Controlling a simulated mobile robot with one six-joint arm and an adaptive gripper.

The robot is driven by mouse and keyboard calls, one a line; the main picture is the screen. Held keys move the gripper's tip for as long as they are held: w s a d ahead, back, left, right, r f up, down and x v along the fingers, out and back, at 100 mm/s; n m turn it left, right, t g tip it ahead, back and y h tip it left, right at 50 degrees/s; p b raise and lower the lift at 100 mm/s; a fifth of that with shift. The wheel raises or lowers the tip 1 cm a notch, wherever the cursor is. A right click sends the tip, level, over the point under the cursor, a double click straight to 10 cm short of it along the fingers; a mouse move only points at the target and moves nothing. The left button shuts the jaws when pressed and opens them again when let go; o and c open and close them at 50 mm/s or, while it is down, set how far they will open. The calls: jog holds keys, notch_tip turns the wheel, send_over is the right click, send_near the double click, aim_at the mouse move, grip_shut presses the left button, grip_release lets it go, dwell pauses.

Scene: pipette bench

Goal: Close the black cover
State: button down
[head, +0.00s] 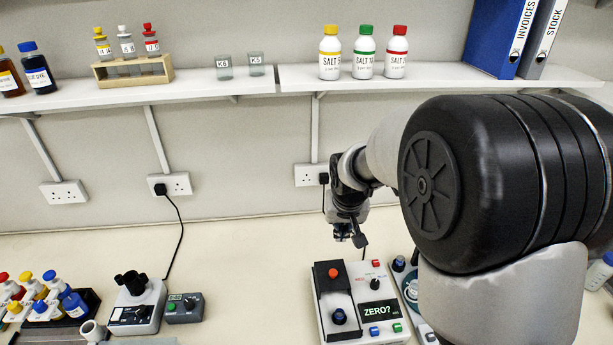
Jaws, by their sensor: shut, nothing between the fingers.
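A white instrument (375,287) with a lit "ZERO?" display stands on the bench, right of centre. The black cover (323,281) appears to be the dark plate with a red knob (334,272) at the back of its left part. In front of it, a dark blue round-topped thing (339,316) stands uncovered in a grey area framed in black. My gripper (350,238) is small in view, pointing down above and behind the instrument, apart from the cover. It is shut and empty.
My arm hides much of the right side. Another device (411,292) stands close to the instrument's right. A grey device (138,306), a small control box (184,308) and several coloured bottles stand at left. Clear bench lies between box and instrument. A shelf (345,78) hangs above.

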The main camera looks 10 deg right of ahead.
jog(key=p, duration=0.1)
send_over(332, 263)
jog(key=s, duration=0.1)
notch_tip(332, 263, down, 5)
jog(key=x, duration=1)
jog(key=shift+s+a+f, duration=0.1)
jog(key=shift+s+f, duration=0.1)
jog(key=shift+f, duration=0.25)
jog(key=s, duration=0.3)
jog(key=shift+s+a+b, duration=0.25)
jog(key=shift+s+b, duration=0.05)
jog(key=shift+s+f, duration=0.1)
jog(key=shift+s, duration=0.05)
jog(key=shift+s, duration=0.1)
